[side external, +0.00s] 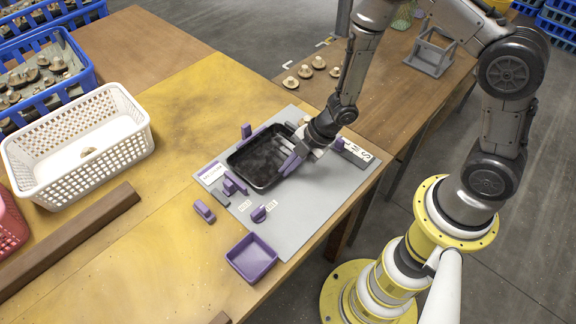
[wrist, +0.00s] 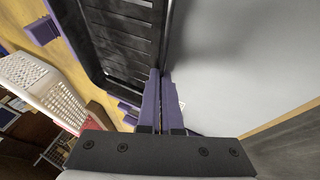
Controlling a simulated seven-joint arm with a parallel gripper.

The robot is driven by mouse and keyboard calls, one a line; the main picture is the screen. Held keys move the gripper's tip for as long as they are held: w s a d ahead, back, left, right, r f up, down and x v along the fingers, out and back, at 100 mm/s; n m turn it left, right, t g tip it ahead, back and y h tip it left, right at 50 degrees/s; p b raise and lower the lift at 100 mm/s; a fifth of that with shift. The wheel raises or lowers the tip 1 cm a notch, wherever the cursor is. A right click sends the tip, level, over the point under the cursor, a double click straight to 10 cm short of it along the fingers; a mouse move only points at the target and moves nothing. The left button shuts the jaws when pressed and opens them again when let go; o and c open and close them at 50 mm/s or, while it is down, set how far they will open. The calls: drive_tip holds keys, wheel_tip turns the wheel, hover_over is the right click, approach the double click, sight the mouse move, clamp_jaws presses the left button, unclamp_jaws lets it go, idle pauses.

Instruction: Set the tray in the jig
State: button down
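The black tray (side external: 245,174) is over the grey jig board (side external: 310,215), among purple jig blocks (side external: 246,131) (side external: 235,185). I cannot tell whether it rests flat on the board or is slightly raised. My gripper (side external: 292,163) is at the tray's right-hand side, with its purple fingers pointing down. In the wrist view the fingers (wrist: 160,98) are close together on the tray's rim, and the tray's dark slatted inside (wrist: 125,40) lies to their left. The fingers hide part of the rim.
A white basket (side external: 85,150) stands at the left, near a blue crate (side external: 45,80) of mushrooms. A brown bar (side external: 70,240) lies in front of it. A purple bin (side external: 252,257) sits at the board's front edge. Several mushrooms (side external: 305,71) lie behind the board. A grey stand (side external: 430,55) is farther back.

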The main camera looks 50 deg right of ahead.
drive_tip(key=shift+f, duration=0.1)
drive_tip(key=c, duration=1.1)
unclamp_jaws()
drive_tip(key=v, duration=1.2)
drive_tip(key=shift+r, duration=0.2)
drive_tip(key=d+r+m+t+h, duration=0.4)
drive_tip(key=d+r+m+h, duration=0.45)
drive_tip(key=r, duration=0.65)
drive_tip(key=s+a+r+m+g+y, duration=0.1)
drive_tip(key=s+r+m+y, duration=0.1)
drive_tip(key=s+m, duration=0.3)
drive_tip(key=s+a+r+m+g+y, duration=0.1)
drive_tip(key=s+m, duration=0.4)
drive_tip(key=s, duration=0.6)
wheel_tip(320, 180, up, 2)
drive_tip(key=shift+s+a+r+g+y, duration=0.15)
drive_tip(key=shift+s+a+g+y, duration=0.15)
drive_tip(key=shift+y, duration=0.15)
